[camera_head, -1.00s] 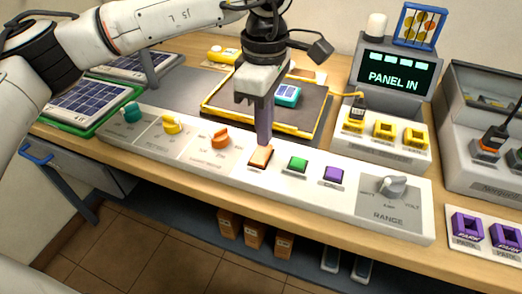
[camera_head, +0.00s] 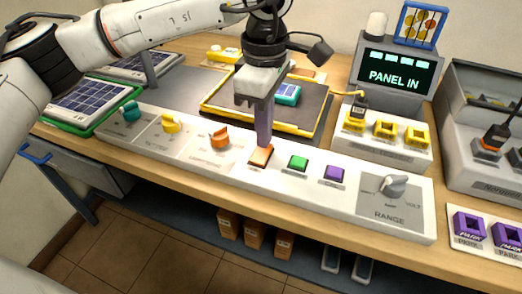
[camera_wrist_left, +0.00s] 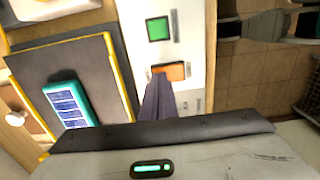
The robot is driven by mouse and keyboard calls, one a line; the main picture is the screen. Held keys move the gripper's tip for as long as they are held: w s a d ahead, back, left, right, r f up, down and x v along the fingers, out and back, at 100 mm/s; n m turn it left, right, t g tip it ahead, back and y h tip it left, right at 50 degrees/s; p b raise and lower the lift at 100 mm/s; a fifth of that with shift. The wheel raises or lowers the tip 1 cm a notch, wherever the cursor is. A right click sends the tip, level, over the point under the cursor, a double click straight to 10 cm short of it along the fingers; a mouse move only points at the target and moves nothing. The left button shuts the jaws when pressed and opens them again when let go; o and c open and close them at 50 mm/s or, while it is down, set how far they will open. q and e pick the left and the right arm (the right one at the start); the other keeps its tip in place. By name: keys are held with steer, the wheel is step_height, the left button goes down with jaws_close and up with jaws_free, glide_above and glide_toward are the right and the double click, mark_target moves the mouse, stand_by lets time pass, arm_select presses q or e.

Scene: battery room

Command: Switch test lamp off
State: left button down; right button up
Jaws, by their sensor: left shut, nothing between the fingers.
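An orange-tan push switch (camera_head: 260,156) sits in the white control panel (camera_head: 345,208), between the orange knob and a green button. It also shows orange in the left wrist view (camera_wrist_left: 172,71). My left gripper (camera_head: 264,143) points down with its fingers shut and empty, the tips at the switch's back edge. In the left wrist view the fingertips (camera_wrist_left: 159,78) overlap the switch's edge; I cannot tell whether they press it. No lamp is clearly recognisable, and the small label by the switch is unreadable. My right gripper is not in view.
A green button (camera_head: 298,163) and a purple button (camera_head: 334,174) sit close to the right. The orange knob (camera_head: 219,139) is close to the left, the range knob (camera_head: 394,186) farther right. A yellow-edged tray (camera_head: 222,111) lies behind. A screen (camera_head: 393,75) reads "PANEL IN".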

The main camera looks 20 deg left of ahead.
arm_select(q)
steer(key=shift+f, duration=0.4)
step_height(320, 180, up, 7)
steer(key=p, duration=0.4)
stand_by(0.5)
stand_by(0.5)
